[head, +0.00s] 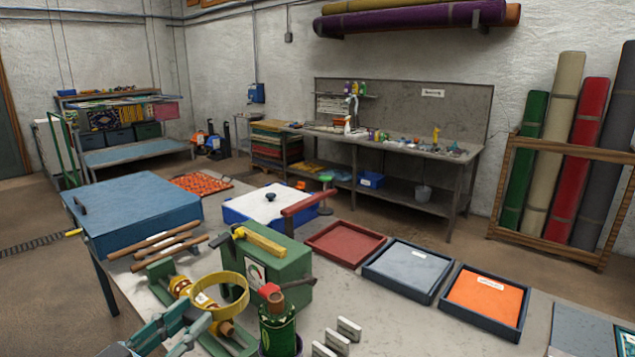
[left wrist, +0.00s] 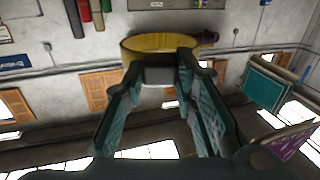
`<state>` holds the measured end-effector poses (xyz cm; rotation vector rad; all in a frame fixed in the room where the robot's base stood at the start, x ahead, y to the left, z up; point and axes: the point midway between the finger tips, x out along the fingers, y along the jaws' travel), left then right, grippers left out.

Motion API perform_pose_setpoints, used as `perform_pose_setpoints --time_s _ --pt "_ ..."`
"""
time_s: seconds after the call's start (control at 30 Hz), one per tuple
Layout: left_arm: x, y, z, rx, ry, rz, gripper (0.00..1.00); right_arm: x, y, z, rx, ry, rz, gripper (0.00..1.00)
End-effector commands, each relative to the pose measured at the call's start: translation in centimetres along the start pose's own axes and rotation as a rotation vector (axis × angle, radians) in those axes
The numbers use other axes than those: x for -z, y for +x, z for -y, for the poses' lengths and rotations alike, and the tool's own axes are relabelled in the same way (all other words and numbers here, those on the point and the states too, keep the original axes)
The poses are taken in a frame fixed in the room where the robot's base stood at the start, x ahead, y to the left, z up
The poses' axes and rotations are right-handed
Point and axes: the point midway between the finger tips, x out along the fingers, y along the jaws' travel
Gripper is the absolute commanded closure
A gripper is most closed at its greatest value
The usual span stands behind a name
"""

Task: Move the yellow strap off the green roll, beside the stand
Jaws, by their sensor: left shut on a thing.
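The yellow strap (head: 236,306) is a closed ring. My left gripper (head: 200,322) is shut on its near edge and holds it up at the lower left of the head view. In the left wrist view, the strap (left wrist: 160,42) sits at the fingertips of the left gripper (left wrist: 162,68). An upright green roll (head: 277,330) with a brown core and red top stands just right of the strap. The strap is not around it in the picture. A purple rim shows at the roll's foot, cut off by the frame. My right gripper is not in view.
A green machine (head: 285,268) with a yellow handle stands behind the strap. A green-ended roller rig (head: 165,268) lies below and left of it. Several pale blocks (head: 349,329) stand right of the roll. Red (head: 345,243), grey and orange trays lie farther right.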

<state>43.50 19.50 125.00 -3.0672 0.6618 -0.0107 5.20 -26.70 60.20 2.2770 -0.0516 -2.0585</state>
Motion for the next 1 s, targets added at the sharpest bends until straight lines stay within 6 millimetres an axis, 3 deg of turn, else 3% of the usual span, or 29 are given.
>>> perform_pose_setpoints --time_s 0.03,0.2,0.37,0.77,1.0 --pt "-2.2 -1.1 -0.6 -0.013 0.000 0.009 1.00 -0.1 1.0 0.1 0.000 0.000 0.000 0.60" --pt "-7.9 -4.4 -3.0 -0.064 -0.011 -0.003 1.00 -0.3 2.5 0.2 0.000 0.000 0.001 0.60" --pt "-11.7 -6.7 -4.5 -0.074 -0.008 0.004 1.00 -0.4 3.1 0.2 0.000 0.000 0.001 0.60" --pt "-11.9 -6.8 -4.7 -0.084 -0.003 0.000 1.00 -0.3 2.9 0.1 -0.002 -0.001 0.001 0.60" --pt "-10.5 -5.6 -7.1 -0.234 -0.006 -0.002 1.00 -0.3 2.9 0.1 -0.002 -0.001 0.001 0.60"
